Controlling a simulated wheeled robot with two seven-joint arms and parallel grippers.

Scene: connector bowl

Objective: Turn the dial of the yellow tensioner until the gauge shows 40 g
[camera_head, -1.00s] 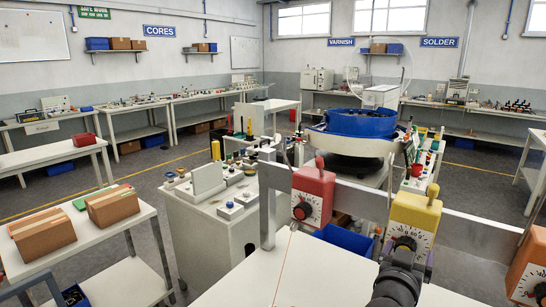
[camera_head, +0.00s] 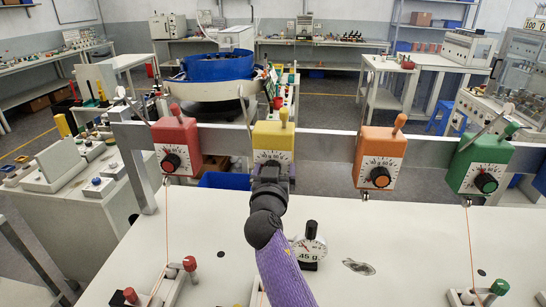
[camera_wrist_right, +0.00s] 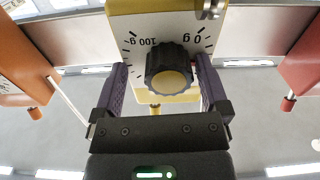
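The yellow tensioner (camera_head: 272,142) hangs on a grey rail in the middle of the head view. My right gripper (camera_head: 270,178) is in front of its lower face and hides its dial there. In the right wrist view the black dial (camera_wrist_right: 169,70) sits between the two fingers of my right gripper (camera_wrist_right: 164,88). The fingers are open, one on each side, with a visible gap to the dial. A white gauge (camera_head: 309,246) with a black top stands on the white bench, right of my arm. Its print seems to read 45 G. My left gripper is not in view.
A red tensioner (camera_head: 175,140) hangs left, an orange one (camera_head: 379,155) and a green one (camera_head: 483,160) right, on the same rail (camera_head: 330,142). Small red-knobbed (camera_head: 189,263) and green-knobbed (camera_head: 499,287) fixtures stand on the bench. The bench right of the gauge is mostly clear.

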